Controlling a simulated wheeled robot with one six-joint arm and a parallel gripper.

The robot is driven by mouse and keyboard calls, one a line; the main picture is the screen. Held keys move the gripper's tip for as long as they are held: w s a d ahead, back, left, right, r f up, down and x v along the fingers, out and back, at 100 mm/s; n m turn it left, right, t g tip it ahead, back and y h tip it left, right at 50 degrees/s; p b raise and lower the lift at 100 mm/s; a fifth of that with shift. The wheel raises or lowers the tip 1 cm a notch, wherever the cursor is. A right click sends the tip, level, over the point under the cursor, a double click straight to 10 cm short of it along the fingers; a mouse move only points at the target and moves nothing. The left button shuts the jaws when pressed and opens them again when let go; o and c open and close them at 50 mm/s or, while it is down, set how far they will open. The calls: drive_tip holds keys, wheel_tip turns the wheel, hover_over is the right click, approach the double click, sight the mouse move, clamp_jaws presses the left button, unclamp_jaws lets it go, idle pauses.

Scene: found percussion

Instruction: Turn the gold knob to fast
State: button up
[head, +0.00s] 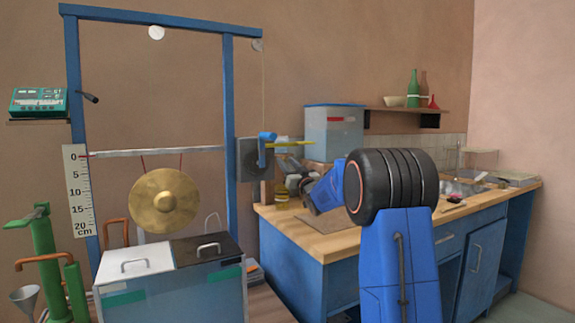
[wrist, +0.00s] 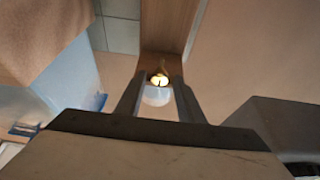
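A small round gold knob (wrist: 158,79) with a dark mark across its face shows in the wrist view, above a pale, rounded, translucent body (wrist: 157,97). My gripper (wrist: 159,82) is open there, with one finger on each side of the knob in the picture and a narrow gap on both sides. I cannot tell how far beyond the fingertips the knob lies. In the head view my gripper (head: 290,178) is a dark shape over the left end of the workbench. A yellowish thing (head: 282,200) shows just below it, too small to identify. No speed marking is readable.
The wooden worktop (head: 330,247) runs right to a sink. A pale box with a blue lid (head: 334,130) stands behind my gripper. A dark square panel with a blue handle (head: 267,150) is close left, on the blue frame (head: 229,95) with a hanging gong (head: 165,201).

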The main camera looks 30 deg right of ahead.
drive_tip(key=c, duration=0.7)
drive_tip(key=shift+n, duration=0.4)
drive_tip(key=n+y, duration=0.2)
drive_tip(key=n, duration=0.1)
drive_tip(key=n+y, duration=0.1)
drive_tip(key=n, duration=0.1)
drive_tip(key=shift+d+g, duration=0.25)
drive_tip(key=shift+g, duration=0.05)
drive_tip(key=n+y, duration=0.1)
drive_tip(key=n, duration=0.1)
drive_tip(key=n+g+y, duration=0.1)
drive_tip(key=n, duration=0.2)
drive_tip(key=shift+r, duration=0.1)
drive_tip(key=n+g, duration=0.1)
drive_tip(key=n, duration=0.1)
drive_tip(key=n+y, duration=0.1)
drive_tip(key=n, duration=0.1)
drive_tip(key=shift+d+r+n+g+y, duration=0.1)
drive_tip(key=shift+n+g+y, duration=0.2)
drive_tip(key=shift+n+g, duration=0.1)
drive_tip(key=shift+r+n+g, duration=0.1)
drive_tip(key=shift+n+g, duration=0.7)
drive_tip(key=shift+n, duration=1.6)
